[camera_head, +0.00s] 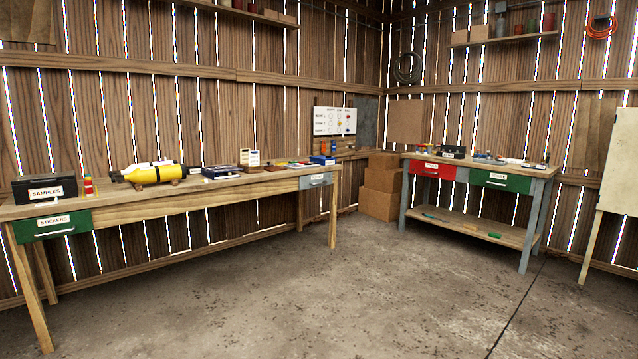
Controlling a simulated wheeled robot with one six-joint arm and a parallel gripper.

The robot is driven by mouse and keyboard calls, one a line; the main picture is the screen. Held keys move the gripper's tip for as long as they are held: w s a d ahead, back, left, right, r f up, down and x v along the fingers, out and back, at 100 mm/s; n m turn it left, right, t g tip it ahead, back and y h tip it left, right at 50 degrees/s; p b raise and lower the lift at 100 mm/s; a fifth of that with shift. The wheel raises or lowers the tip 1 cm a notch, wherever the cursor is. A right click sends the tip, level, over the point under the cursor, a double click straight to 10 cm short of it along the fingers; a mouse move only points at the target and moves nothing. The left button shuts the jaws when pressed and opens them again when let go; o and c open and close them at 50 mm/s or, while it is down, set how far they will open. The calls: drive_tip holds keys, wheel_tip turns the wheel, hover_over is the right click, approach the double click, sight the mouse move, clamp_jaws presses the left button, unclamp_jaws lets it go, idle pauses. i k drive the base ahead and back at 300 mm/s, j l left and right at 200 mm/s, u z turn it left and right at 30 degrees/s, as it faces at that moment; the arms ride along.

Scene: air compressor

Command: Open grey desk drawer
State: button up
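The grey desk drawer (316,181) sits under the right end of the long wooden desk (230,193) along the left wall. It looks closed, with a pale handle and a small label too small to read. It is across the room from my camera. My gripper does not show in this view.
A green drawer (53,226) marked STICKERS is at the desk's left end. Cardboard boxes (380,194) stand right of the desk. A workbench (470,236) with red (432,170) and green (500,181) drawers stands at the right. The concrete floor (300,295) in front is clear.

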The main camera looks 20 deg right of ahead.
sight(316, 181)
drive_tip(key=i+l+z, duration=0.25)
drive_tip(key=i, duration=0.2)
drive_tip(key=i+z, duration=0.2)
drive_tip(key=i, duration=0.2)
drive_tip(key=i+z, duration=0.25)
drive_tip(key=i, duration=2)
drive_tip(key=i+u, duration=0.15)
drive_tip(key=i, duration=0.35)
drive_tip(key=i+l+u, duration=0.15)
drive_tip(key=i, duration=0.3)
drive_tip(key=i+l+u, duration=0.15)
drive_tip(key=i, duration=0.35)
drive_tip(key=i+l+u, duration=0.15)
drive_tip(key=i, duration=0.35)
drive_tip(key=i+l+u, duration=0.15)
drive_tip(key=i+l, duration=0.15)
drive_tip(key=i, duration=0.15)
